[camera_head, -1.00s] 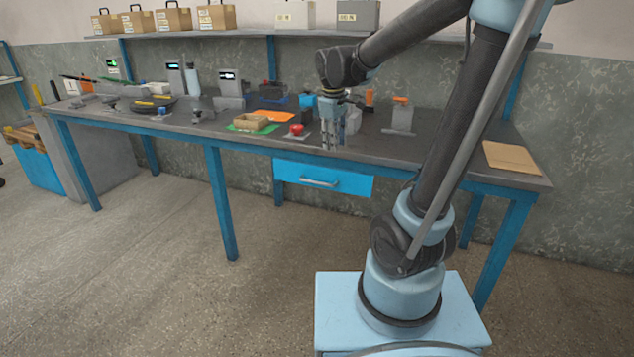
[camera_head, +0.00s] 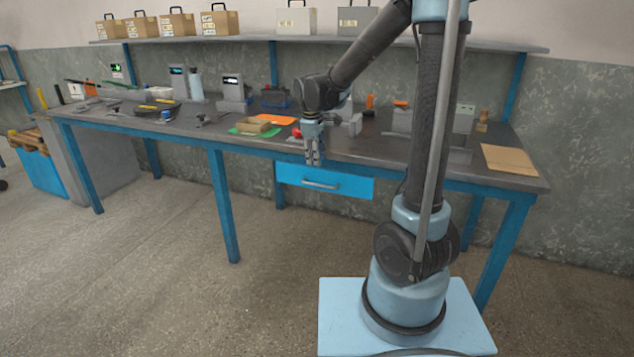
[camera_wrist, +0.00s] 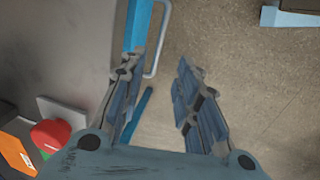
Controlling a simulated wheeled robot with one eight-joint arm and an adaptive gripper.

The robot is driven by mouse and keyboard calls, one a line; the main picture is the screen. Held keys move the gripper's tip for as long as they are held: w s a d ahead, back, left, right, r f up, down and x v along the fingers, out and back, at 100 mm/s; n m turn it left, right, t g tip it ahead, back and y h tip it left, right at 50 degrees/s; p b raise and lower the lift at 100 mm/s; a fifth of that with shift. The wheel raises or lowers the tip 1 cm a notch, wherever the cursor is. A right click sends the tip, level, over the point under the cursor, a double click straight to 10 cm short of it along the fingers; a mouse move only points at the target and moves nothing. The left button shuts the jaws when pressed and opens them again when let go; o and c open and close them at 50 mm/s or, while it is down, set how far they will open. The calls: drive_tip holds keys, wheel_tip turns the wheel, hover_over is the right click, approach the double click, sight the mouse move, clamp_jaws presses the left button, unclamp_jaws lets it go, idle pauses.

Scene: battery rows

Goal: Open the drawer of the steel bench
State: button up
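The steel bench (camera_head: 350,149) has a dark grey top and blue legs. Its blue drawer (camera_head: 348,188) sits under the front edge, and its front looks flush with the frame. A curved grey handle (camera_head: 320,184) is on the drawer front. My gripper (camera_head: 313,162) points down at the bench's front edge, above the handle and apart from it. In the wrist view, my gripper (camera_wrist: 155,90) has its fingers spread with nothing between them. The handle (camera_wrist: 158,45) shows beyond the fingertips, near the left finger, beside the blue drawer front (camera_wrist: 137,25).
A cardboard sheet (camera_head: 508,160) lies at the right. The floor before the drawer is clear.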

sight(318, 179)
drive_tip(key=f, duration=0.3)
drive_tip(key=w+f, duration=0.1)
drive_tip(key=f, duration=0.3)
drive_tip(key=w+f, duration=0.1)
drive_tip(key=f, duration=0.3)
drive_tip(key=shift+w+d+f, duration=0.1)
drive_tip(key=shift+d+f, duration=0.05)
drive_tip(key=shift+d, duration=0.25)
